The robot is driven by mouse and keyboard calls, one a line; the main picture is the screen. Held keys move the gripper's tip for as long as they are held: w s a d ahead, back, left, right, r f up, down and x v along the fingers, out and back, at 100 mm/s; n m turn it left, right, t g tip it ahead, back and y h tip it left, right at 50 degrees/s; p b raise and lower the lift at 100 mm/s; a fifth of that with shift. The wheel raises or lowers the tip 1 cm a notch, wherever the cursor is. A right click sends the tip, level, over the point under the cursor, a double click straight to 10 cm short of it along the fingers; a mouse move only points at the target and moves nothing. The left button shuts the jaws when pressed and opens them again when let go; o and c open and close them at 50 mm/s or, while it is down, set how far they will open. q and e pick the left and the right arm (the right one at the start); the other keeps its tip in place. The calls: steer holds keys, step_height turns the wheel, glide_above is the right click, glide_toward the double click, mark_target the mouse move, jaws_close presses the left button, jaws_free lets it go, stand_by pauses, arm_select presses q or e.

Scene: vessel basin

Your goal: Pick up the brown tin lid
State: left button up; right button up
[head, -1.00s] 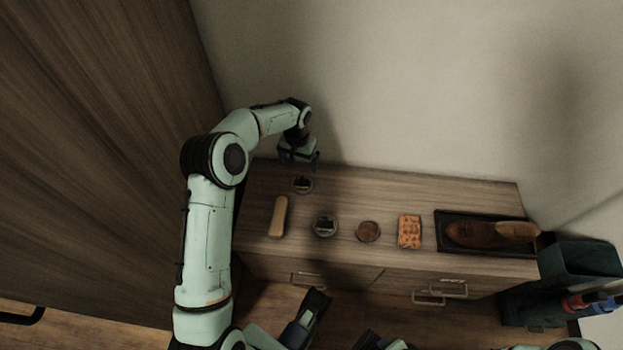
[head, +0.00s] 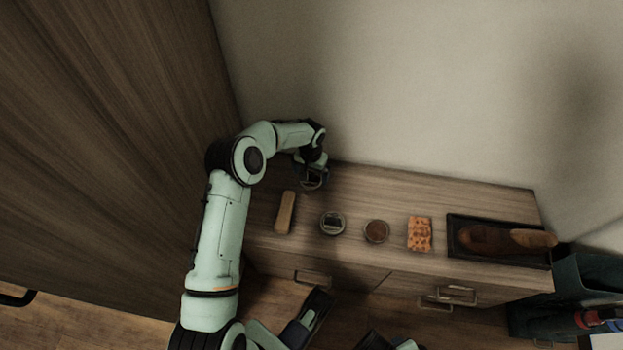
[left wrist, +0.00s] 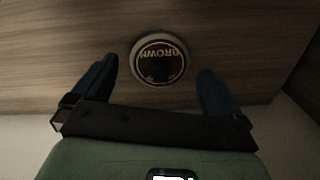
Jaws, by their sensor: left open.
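The brown tin lid (left wrist: 159,59) is a round disc with a pale rim, a dark middle and the lettering "BROWN". In the left wrist view it lies on the wooden cabinet top, just ahead of and between the two fingers. My left gripper (left wrist: 158,82) is open and empty, its blue fingers apart on either side of the lid's near edge. In the head view my left gripper (head: 312,184) is low over the back left of the cabinet top and largely covers the lid there.
On the cabinet top (head: 375,185) a tan block-like brush (head: 285,212), a round tin (head: 332,223), a brown disc (head: 376,231), an orange patterned sponge-like piece (head: 419,233) and a dark tray (head: 455,222) with a brown shoe (head: 484,240) stand in front and to the right. A wall rises behind.

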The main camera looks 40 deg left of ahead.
arm_select(q)
step_height(320, 180, down, 2)
steer(key=shift+r, duration=0.1)
steer(key=c, duration=0.8)
arm_select(e)
steer(key=shift+w+d+f, duration=0.15)
steer(key=shift+w+f, duration=0.05)
steer(key=shift+w, duration=0.1)
arm_select(q)
steer(key=shift+r, duration=0.1)
